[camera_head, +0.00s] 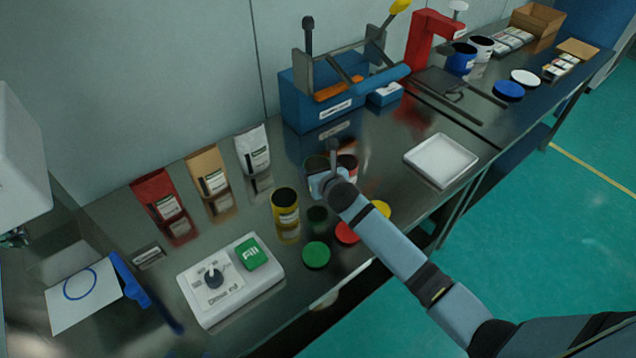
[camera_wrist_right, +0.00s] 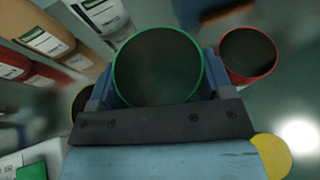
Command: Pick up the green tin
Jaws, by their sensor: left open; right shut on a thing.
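The green tin (camera_wrist_right: 157,68) is an open, dark-filled cylinder with a green rim, upright between the fingers of my right gripper (camera_wrist_right: 158,85). In the head view, the tin (camera_head: 316,163) shows just behind my right gripper (camera_head: 322,182), which is shut on it. Its rim looks larger than the red tin's in the wrist view. Its base is hidden, so I cannot tell whether it is clear of the bench. The red tin (camera_wrist_right: 248,54) stands to its right, apart from it. A yellow tin (camera_head: 286,206) stands to its left. My left gripper is not in view.
Green (camera_head: 316,255), red (camera_head: 347,232) and yellow (camera_head: 381,209) lids lie in front. A white control box (camera_head: 230,290) is front left. Three pouches (camera_head: 208,172) stand behind.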

